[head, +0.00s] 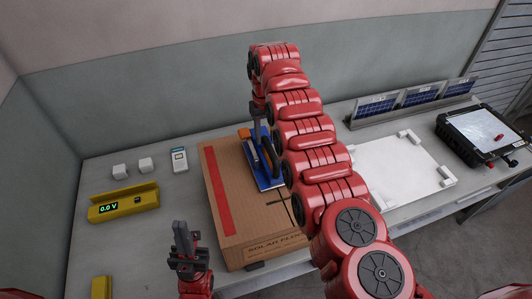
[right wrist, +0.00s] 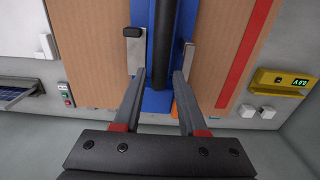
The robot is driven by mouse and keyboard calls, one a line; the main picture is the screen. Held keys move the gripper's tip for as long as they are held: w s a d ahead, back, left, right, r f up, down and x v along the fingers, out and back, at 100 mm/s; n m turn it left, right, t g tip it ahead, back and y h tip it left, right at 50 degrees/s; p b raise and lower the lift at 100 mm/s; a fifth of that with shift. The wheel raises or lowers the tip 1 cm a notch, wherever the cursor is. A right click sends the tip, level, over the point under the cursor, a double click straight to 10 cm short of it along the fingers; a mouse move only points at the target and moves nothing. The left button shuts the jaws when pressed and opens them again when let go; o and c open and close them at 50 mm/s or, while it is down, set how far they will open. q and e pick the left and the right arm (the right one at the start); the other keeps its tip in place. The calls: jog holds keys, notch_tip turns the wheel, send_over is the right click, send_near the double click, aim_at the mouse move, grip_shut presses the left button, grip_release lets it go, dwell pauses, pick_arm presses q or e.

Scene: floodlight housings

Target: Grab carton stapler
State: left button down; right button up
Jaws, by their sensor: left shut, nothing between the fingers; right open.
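The carton stapler (head: 268,182) is blue with a dark handle and an orange part, and lies on top of a brown cardboard carton (head: 232,222). My right arm reaches over the carton and partly hides the stapler in the head view. My right gripper (right wrist: 160,72) is open in the right wrist view, with one finger on each side of the stapler's blue body (right wrist: 155,102) and dark handle. I cannot tell whether the fingers touch it. My left gripper (head: 181,232) is shut and empty, left of the carton's front.
A yellow meter (head: 123,203) reading 0.0 V, two white cubes and a white handheld device (head: 180,160) are left of the carton. A white panel (head: 400,170), small solar panels (head: 418,97) and a rugged tablet (head: 482,135) are to the right. A wall stands behind.

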aim_at(266, 138)
jog(key=shift+f+p, duration=0.45)
jog(key=shift+f, duration=1.1)
grip_shut()
jog(key=shift+w, duration=0.1)
